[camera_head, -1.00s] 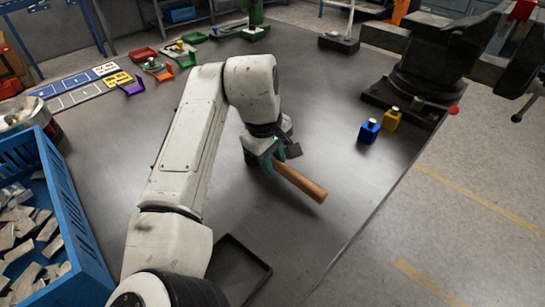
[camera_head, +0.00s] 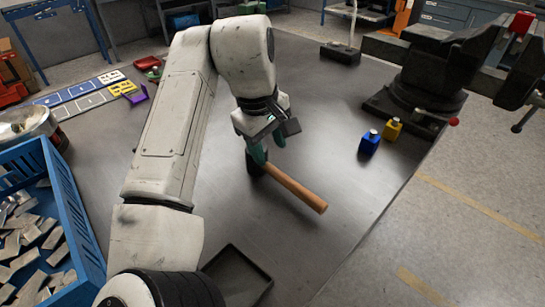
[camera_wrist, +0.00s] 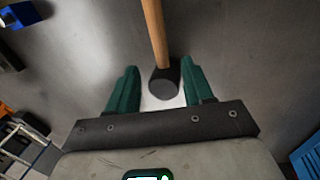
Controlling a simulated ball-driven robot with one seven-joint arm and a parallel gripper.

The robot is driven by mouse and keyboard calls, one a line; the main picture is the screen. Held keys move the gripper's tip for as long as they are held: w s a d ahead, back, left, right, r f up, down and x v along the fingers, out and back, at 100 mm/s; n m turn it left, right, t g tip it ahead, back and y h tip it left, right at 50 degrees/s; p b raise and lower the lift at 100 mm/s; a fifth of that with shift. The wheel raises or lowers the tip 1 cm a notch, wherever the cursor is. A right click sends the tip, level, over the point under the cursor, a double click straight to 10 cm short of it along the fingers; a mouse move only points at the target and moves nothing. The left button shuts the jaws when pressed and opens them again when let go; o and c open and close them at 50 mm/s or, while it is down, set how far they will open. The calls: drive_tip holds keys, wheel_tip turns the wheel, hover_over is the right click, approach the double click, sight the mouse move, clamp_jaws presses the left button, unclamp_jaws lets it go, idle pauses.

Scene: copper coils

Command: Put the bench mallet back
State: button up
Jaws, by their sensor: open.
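The bench mallet has a dark head and a long wooden handle (camera_head: 295,188). It lies on the grey bench, its handle pointing toward the lower right in the head view; its head is partly hidden by my fingers there. My gripper (camera_head: 267,150) is open above the head end. In the wrist view my gripper (camera_wrist: 160,72) has its two teal fingers spread, with the black mallet head (camera_wrist: 164,84) showing between them and the handle running to the top edge. The fingers do not appear to touch the mallet.
A black tray (camera_head: 265,281) lies at the front of the bench. A blue crate (camera_head: 75,205) of metal pieces stands left. Blue-and-white marked strips (camera_head: 85,100) lie far left. Bench right of the handle is clear.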

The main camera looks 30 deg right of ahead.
drive_tip(key=shift+s+a+r, duration=0.1)
drive_tip(key=shift+a+r, duration=0.1)
drive_tip(key=shift+r, duration=0.75)
drive_tip(key=shift+s+a+r, duration=0.1)
drive_tip(key=shift+a+r, duration=0.05)
drive_tip(key=shift+r, duration=0.8)
drive_tip(key=shift+w, duration=0.1)
